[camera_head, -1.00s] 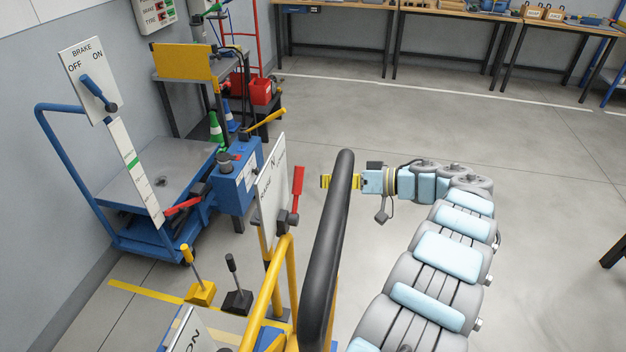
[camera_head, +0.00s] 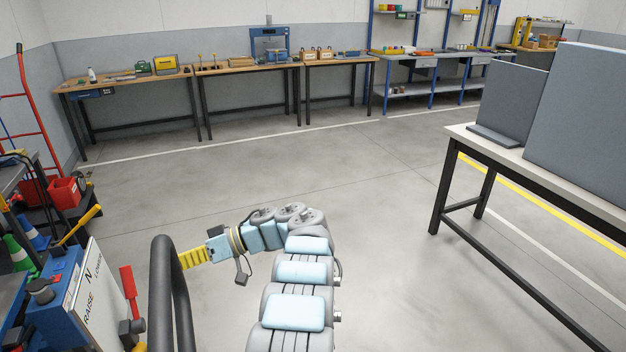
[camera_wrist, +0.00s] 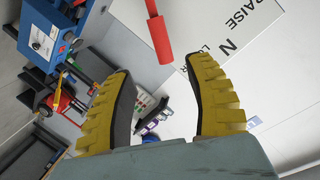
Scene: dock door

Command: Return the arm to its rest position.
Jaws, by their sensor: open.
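My arm extends over the open floor, bent to the left at its far end. My gripper (camera_head: 192,258) has yellow ribbed fingers and points left, close to a thick black bar (camera_head: 172,300). In the wrist view my gripper (camera_wrist: 165,100) has its two fingers spread apart with nothing between them. A white RAISE / N / LOWER panel (camera_head: 97,300) with a red lever (camera_head: 130,290) stands beyond the bar. The panel (camera_wrist: 265,60) and red lever (camera_wrist: 158,32) also show large in the wrist view, past the fingertips.
A blue box (camera_head: 55,300) stands at the lower left by a red hand truck (camera_head: 30,125). Workbenches (camera_head: 245,66) line the back wall. A table (camera_head: 500,155) with grey panels stands at the right. The middle floor (camera_head: 340,170) is clear.

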